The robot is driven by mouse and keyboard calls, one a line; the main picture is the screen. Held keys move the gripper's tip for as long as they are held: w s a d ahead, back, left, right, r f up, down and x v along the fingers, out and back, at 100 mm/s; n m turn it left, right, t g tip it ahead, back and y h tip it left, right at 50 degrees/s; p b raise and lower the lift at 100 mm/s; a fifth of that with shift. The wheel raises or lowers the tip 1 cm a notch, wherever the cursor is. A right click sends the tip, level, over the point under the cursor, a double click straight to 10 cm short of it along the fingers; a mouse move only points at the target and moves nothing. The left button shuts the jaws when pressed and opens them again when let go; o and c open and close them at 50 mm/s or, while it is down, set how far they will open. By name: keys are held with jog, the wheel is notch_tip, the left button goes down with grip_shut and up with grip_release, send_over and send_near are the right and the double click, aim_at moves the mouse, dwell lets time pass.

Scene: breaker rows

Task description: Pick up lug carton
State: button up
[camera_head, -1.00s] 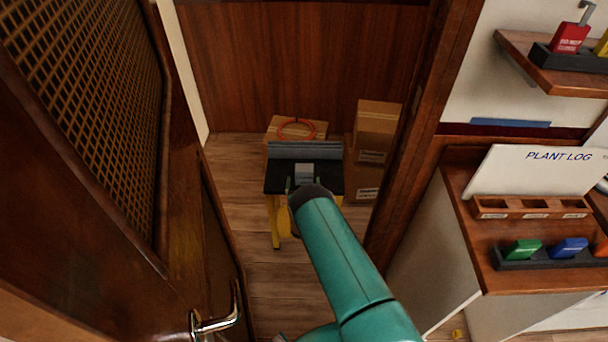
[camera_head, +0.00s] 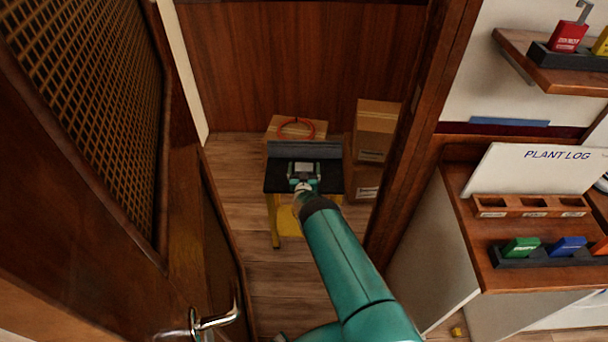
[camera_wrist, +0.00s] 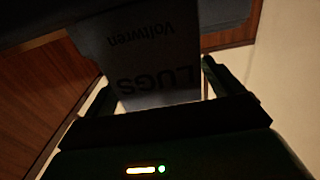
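The lug carton (camera_wrist: 155,50) is a small pale box, printed "LUGS" and "Voltwren", which reads upside down in the wrist view. In the head view the carton (camera_head: 303,170) sits on the black top of a small stand (camera_head: 332,184). My gripper (camera_head: 304,174) is at the carton, with a finger on each side of it. In the wrist view my gripper (camera_wrist: 158,80) has its fingers spread, the right one very near the carton's edge. A narrow gap seems to show at the left finger. Contact is hard to tell in the dim light.
A grey ledge (camera_head: 305,149) stands behind the carton. Cardboard boxes (camera_head: 375,130) and a box with an orange cable loop (camera_head: 297,128) are behind and beside it. A door with a handle (camera_head: 215,321) is left; a door post (camera_head: 402,140) and cabinet (camera_head: 435,240) are right.

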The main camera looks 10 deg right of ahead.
jog(key=c, duration=1)
jog(key=shift+r, duration=0.15)
